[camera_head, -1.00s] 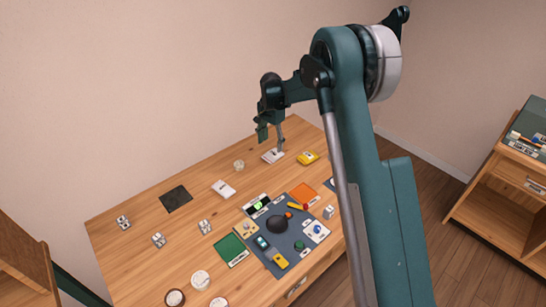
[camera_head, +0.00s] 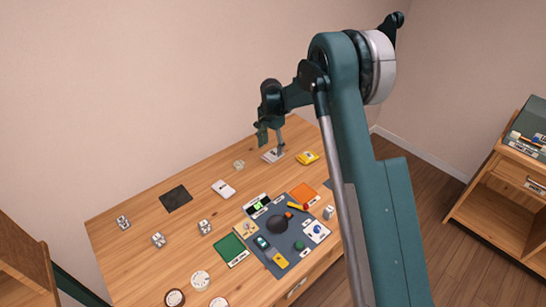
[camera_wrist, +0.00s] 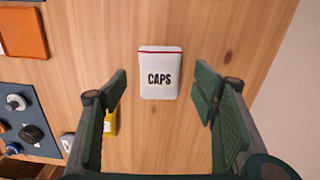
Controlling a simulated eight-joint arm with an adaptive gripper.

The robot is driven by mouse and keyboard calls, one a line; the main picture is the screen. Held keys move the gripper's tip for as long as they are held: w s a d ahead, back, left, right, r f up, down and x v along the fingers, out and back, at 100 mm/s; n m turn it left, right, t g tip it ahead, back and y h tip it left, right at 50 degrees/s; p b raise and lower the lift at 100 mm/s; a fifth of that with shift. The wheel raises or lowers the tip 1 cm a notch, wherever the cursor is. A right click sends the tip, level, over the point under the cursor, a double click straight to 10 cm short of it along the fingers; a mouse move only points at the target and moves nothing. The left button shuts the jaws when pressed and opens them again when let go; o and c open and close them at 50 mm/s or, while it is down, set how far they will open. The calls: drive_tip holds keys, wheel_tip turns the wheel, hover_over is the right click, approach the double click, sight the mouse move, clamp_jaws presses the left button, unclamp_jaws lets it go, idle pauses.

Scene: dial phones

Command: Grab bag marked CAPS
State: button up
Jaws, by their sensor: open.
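The bag marked CAPS (camera_wrist: 161,74) is white with a red line near its top edge and lies flat on the wooden table. In the wrist view it sits between and ahead of my open fingertips, with no finger seen touching it. My gripper (camera_wrist: 160,88) is open and empty. In the head view my gripper (camera_head: 270,135) hangs above the far end of the table, over a white bag (camera_head: 272,155) that appears to be the same one; its label is too small to read there.
A yellow packet (camera_head: 307,157) lies just right of the bag. Another white packet (camera_head: 223,189) lies to the left. A grey mat (camera_head: 300,247) with several parts is nearer, beside an orange square (camera_head: 304,192) and a green card (camera_head: 231,249). A dark pad (camera_head: 176,198) lies at the left.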

sight(271, 154)
drive_tip(key=shift+f, duration=0.15)
drive_tip(key=shift+f+b, duration=0.3)
drive_tip(key=shift+f, duration=2.15)
drive_tip(key=c, duration=1)
